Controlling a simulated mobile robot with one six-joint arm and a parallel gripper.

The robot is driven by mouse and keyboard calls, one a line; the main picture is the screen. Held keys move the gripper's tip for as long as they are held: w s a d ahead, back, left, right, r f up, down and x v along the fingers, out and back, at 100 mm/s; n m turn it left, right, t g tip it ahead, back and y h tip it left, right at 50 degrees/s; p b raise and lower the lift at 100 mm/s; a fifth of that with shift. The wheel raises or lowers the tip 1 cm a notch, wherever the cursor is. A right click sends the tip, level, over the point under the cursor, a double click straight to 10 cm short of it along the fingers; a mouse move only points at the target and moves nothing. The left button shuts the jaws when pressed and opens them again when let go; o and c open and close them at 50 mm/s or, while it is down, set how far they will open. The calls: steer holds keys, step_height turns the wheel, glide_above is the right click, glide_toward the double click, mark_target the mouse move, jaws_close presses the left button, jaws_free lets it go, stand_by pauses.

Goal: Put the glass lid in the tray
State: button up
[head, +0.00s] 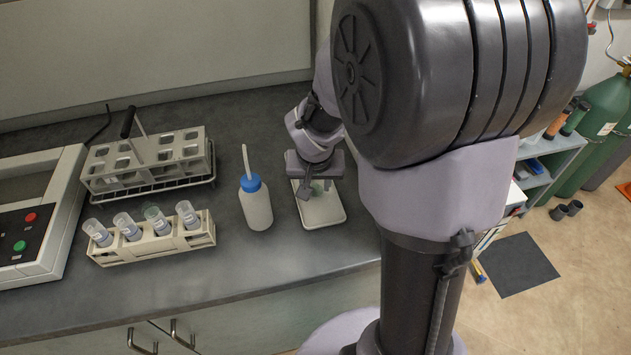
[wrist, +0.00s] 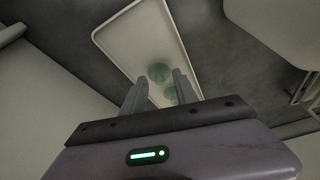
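The white tray (head: 325,216) lies on the dark bench, right of the wash bottle. It also shows in the wrist view (wrist: 135,35). Two pale green, round, glassy shapes show over the tray floor in the wrist view, one farther (wrist: 160,71) and one nearer (wrist: 171,94). I take them for the glass lid, but cannot tell whether they are one piece or two. A bit of green glass (head: 318,187) shows under my gripper in the head view. My gripper (wrist: 158,85) is above the tray, its fingers apart on either side of the glass. I see no clear contact.
A white wash bottle (head: 256,207) with a blue cap stands close left of the tray. The bench front is clear.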

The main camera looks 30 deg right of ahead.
steer(key=a+p+v, duration=0.1)
steer(key=p+v, duration=0.4)
steer(key=v, duration=0.9)
steer(key=s+a+r+n+t+y, duration=0.1)
steer(key=s+a+r+y, duration=0.1)
steer(key=s+a, duration=0.4)
steer(key=s+a+r+t+y, duration=0.1)
steer(key=s+a+r+y, duration=0.1)
steer(key=s+a+r, duration=0.3)
steer(key=shift+s+a+n+t, duration=0.3)
steer(key=shift+s+a+n, duration=0.1)
steer(key=shift+s+a, duration=0.75)
